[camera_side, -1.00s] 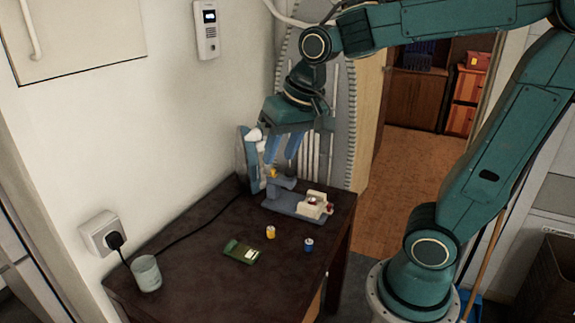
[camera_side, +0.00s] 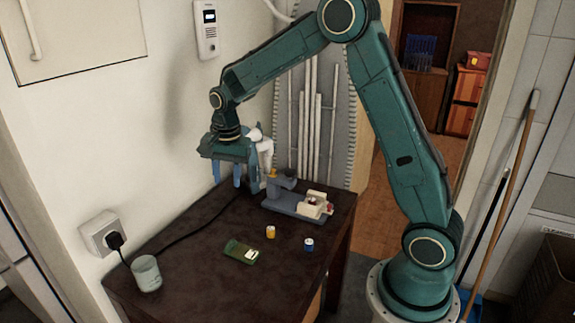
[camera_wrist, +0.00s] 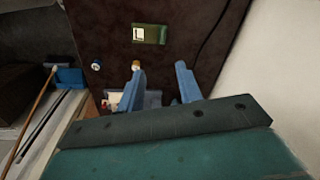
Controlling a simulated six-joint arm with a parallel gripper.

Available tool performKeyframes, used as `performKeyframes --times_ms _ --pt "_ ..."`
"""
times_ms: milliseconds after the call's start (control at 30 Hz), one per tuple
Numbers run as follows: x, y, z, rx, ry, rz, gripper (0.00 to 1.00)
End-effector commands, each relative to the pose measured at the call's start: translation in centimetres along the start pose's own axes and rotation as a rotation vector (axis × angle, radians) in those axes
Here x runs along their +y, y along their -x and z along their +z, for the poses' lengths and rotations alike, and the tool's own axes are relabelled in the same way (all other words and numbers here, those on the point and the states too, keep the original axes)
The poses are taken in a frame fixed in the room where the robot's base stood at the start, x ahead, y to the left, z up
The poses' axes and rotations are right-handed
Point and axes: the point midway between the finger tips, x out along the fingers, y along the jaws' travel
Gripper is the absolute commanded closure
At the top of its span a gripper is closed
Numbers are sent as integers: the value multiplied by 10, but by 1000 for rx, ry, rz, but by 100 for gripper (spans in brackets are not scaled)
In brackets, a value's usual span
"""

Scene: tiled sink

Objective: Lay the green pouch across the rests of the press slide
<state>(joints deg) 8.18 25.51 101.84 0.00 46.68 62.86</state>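The green pouch (camera_side: 237,249) lies flat on the dark table, with a pale label at one end. It also shows in the wrist view (camera_wrist: 154,33), beyond my fingertips. The press (camera_side: 288,207) stands at the table's back, with a grey-blue base and a cream slide block (camera_side: 316,203) at its right end. The slide's rests are too small to make out clearly. My gripper (camera_side: 227,182) is above the table's back left, left of the press and well above the pouch. In the wrist view its blue fingers (camera_wrist: 158,70) are apart with nothing held; they partly hide the press.
A yellow-orange cylinder (camera_side: 270,232) and a blue cylinder (camera_side: 309,245) stand between pouch and press. A pale cup (camera_side: 146,274) stands at the table's left, near a black cable and wall plug (camera_side: 115,241). The white wall is close behind my gripper.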

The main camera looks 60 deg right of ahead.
Motion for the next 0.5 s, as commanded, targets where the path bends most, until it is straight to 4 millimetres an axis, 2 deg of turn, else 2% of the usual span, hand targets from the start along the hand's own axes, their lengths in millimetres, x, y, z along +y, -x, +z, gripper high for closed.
performKeyframes --times_ms 33,300,500 --pt "-4 -15 -5 -7 -37 15 65" --pt "-18 -80 -25 -27 -235 74 65" --pt "-22 -107 -32 -31 -316 96 65"
